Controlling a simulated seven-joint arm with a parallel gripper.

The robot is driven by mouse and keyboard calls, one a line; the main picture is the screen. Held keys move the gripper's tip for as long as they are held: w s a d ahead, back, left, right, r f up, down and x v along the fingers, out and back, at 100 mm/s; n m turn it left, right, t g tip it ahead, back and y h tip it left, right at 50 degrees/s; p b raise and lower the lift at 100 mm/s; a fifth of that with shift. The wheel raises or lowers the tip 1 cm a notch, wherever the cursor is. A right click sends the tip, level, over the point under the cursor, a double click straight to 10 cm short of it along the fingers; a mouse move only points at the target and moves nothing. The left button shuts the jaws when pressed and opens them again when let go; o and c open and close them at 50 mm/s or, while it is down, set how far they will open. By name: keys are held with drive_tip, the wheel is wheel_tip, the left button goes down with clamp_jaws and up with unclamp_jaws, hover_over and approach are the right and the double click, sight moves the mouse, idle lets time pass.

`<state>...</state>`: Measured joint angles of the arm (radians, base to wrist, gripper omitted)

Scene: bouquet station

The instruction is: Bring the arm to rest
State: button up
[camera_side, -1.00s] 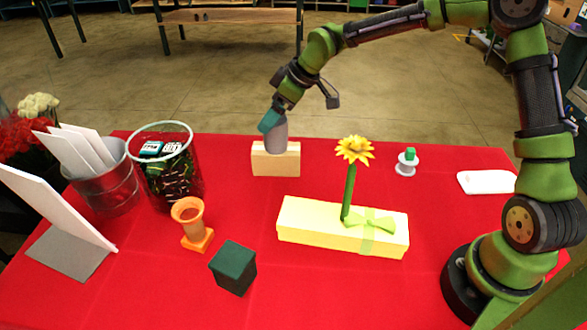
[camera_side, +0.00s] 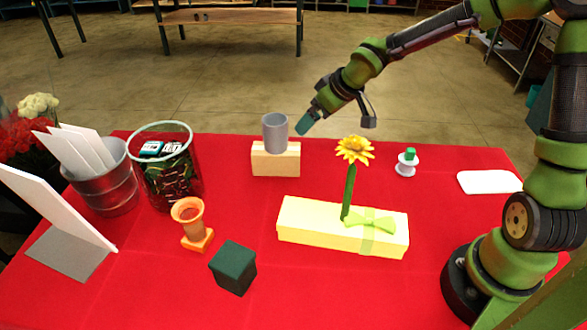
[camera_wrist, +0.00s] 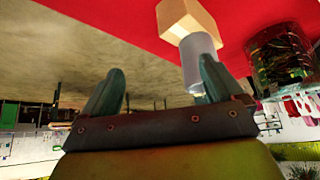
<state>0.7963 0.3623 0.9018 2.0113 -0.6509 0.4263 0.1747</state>
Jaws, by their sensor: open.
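My gripper (camera_side: 307,124) is in the air just right of a grey cup (camera_side: 275,133), apart from it in the side view. In the wrist view my gripper (camera_wrist: 158,90) has its two fingers spread with nothing between them. The grey cup stands upright on a tan wooden block (camera_side: 276,160) at the back of the table. The cup (camera_wrist: 200,60) and the block (camera_wrist: 185,17) also show in the wrist view, beyond the right finger.
A yellow gift box (camera_side: 310,228) with an upright yellow flower (camera_side: 354,150) stands front centre. A small green-topped item (camera_side: 407,163) and white plate (camera_side: 488,182) are right.

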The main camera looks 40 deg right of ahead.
drive_tip(key=shift+s+d+f+m+h, duration=0.5)
drive_tip(key=shift+s+d+f+m, duration=0.55)
drive_tip(key=shift+s+d, duration=1.85)
drive_tip(key=shift+w+d+f, duration=0.2)
drive_tip(key=shift+f, duration=1)
drive_tip(key=shift+w+d+f, duration=0.15)
drive_tip(key=shift+w+f, duration=0.1)
drive_tip(key=shift+f, duration=0.95)
drive_tip(key=shift+w+d+f, duration=0.2)
drive_tip(key=shift+f, duration=1)
drive_tip(key=shift+o, duration=0.6)
